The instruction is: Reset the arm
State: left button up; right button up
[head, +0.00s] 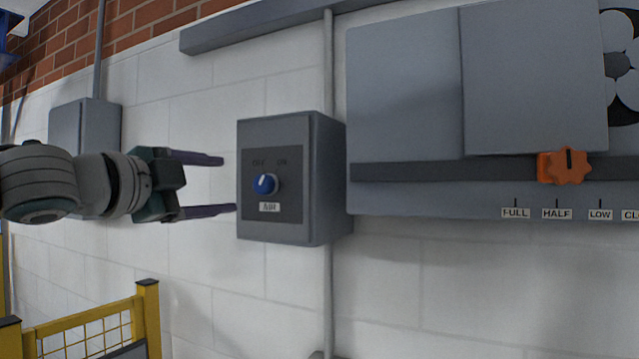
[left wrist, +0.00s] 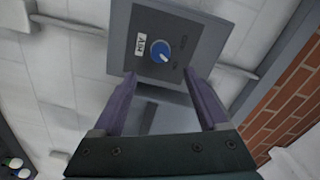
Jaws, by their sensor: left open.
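My left gripper (head: 229,184) is open and empty. Its two purple fingers point right, toward the grey switch box (head: 333,190) on the wall, one higher and one lower. The box front carries a blue knob (head: 265,183) with a white mark, OFF and ON above it and an AIR label (head: 269,207) below. The fingertips are left of the knob and do not grip it. In the left wrist view the knob (left wrist: 161,51) shows beyond and between the spread fingers (left wrist: 160,73); its white mark seems turned toward ON. My right gripper is not in view.
A large grey panel (head: 400,110) on the right carries an orange knob (head: 564,166) on a dark rail, above FULL, HALF and LOW labels. A smaller grey box (head: 85,128) is at left. A yellow mesh fence (head: 85,325) stands at lower left.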

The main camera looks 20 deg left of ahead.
pick_arm(q)
jog(key=shift+w, duration=0.15)
jog(key=s+d+f+n+g, duration=0.2)
jog(key=s+d+f, duration=0.2)
jog(key=f, duration=0.3)
jog(key=s+d+f+n+g+p, duration=0.1)
jog(key=s+d+f+n+g, duration=0.1)
jog(key=s+d+f, duration=0.35)
jog(key=s+d+f+n+g, duration=0.2)
jog(key=d+f+n, duration=0.1)
jog(key=f, duration=0.5)
jog(key=s+d+f+n+g, duration=0.1)
jog(key=s+f+n+g, duration=0.2)
jog(key=s, duration=0.8)
jog(key=s+d+f+n+g+y+p, duration=0.1)
jog(key=s+f+n+g, duration=0.2)
jog(key=s, duration=0.8)
notch_tip(320, 180, down, 2)
jog(key=shift+f+g, duration=0.15)
jog(key=shift+g, duration=1.05)
